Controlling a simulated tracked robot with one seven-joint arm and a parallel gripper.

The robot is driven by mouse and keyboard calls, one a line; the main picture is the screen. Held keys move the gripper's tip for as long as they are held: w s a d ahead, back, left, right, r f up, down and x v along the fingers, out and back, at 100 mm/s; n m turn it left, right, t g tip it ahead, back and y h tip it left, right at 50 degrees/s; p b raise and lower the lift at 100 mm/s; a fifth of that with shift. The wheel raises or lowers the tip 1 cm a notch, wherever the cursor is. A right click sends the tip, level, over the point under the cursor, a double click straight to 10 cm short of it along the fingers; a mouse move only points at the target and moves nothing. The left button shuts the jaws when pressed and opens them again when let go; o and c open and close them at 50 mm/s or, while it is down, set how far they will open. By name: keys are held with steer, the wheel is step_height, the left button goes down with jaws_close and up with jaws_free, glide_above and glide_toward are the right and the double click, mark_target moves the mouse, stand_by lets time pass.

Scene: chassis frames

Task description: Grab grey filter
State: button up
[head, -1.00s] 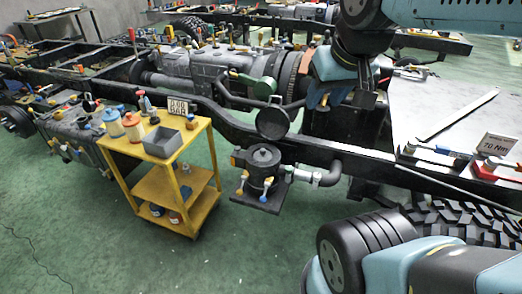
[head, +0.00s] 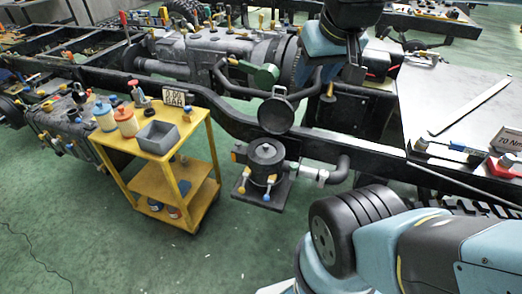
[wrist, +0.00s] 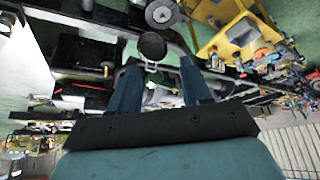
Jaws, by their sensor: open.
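The dark grey canister with a round lid (head: 266,157) sits on a small plate below the chassis rail, with yellow and blue valves on it. It looks like the grey filter, but I cannot be sure. It also shows at the top of the wrist view (wrist: 162,14). A dark round part (head: 275,115) is fixed at the rail just above it. My gripper (head: 350,74) hangs above the rail, up and to the right of the canister. In the wrist view my gripper (wrist: 158,68) has its two blue fingers apart with nothing held; the canister lies beyond them.
A yellow trolley (head: 165,188) with bottles and a grey bin (head: 158,137) stands left of the canister. The black chassis rail (head: 340,143) runs between. A grey table (head: 450,85) with tools is at right. Green floor is free in front.

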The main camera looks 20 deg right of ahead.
steer(key=shift+o, duration=0.7)
steer(key=shift+w, duration=0.2)
steer(key=n+g, duration=0.2)
steer(key=g, duration=0.4)
glide_above(266, 145)
step_height(266, 145, down, 28)
steer(key=f, duration=0.9)
steer(key=shift+w+a, duration=0.2)
steer(key=shift+w, duration=0.15)
steer(key=shift+s+d+f, duration=0.1)
steer(key=shift+s+f, duration=0.05)
steer(key=shift+f, duration=1.2)
steer(key=shift+s+d+f, duration=0.1)
steer(key=shift+s+f, duration=0.05)
steer(key=shift+f, duration=1.2)
steer(key=shift+c, duration=0.2)
jaws_close()
